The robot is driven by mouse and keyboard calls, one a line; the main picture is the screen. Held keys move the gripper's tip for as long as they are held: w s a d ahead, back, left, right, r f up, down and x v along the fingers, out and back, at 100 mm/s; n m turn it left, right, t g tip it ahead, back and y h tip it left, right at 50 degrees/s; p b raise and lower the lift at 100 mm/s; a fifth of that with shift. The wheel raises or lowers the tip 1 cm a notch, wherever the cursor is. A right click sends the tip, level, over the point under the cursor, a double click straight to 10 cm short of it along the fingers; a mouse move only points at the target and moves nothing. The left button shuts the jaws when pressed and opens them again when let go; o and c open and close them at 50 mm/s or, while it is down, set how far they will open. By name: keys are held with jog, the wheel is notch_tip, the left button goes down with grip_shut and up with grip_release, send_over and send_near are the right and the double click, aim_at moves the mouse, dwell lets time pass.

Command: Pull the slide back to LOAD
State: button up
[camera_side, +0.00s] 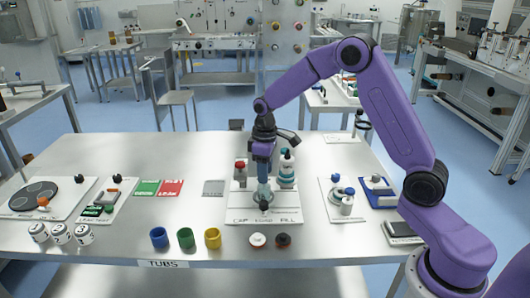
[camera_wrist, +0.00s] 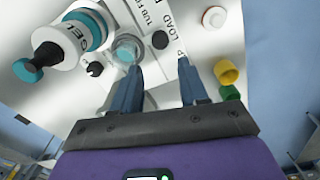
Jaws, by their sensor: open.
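The tub fill station (camera_side: 236,207) is a white plate near the middle of the table. A clear tub with a teal inside (camera_wrist: 127,48) shows in the wrist view, beside a black knob (camera_wrist: 160,40) that seems to belong to the slide. The slide itself is hard to make out. The printed word LOAD (camera_wrist: 172,25) is right of the knob. My gripper (camera_wrist: 160,66) is open, pointing down over the station, its two blue fingers apart and nothing visible between them. In the side view my gripper (camera_side: 263,192) hides part of the station; contact with the knob cannot be told.
A GEL bottle (camera_wrist: 75,38) with a teal cap stands close beside the tub; a red-topped part (camera_side: 240,166) stands left of my gripper. Blue (camera_side: 159,238), green (camera_side: 186,238) and yellow (camera_side: 212,238) tubs and two lids line the front. Free table lies behind.

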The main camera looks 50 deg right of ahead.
notch_tip(320, 180, up, 6)
dwell(0.4)
jog(key=shift+r, duration=0.1)
jog(key=s+a+r+n, duration=0.2)
jog(key=s+a, duration=0.2)
jog(key=s, duration=0.4)
jog(key=s+a+r+n, duration=0.1)
jog(key=s+a, duration=0.4)
jog(key=s, duration=0.2)
jog(key=s+d+n, duration=0.1)
jog(key=s, duration=0.9)
jog(key=s+d+f+n, duration=0.1)
jog(key=s+n, duration=0.1)
jog(key=s, duration=0.8)
jog(key=shift+d+n, duration=0.3)
jog(key=shift+d, duration=0.05)
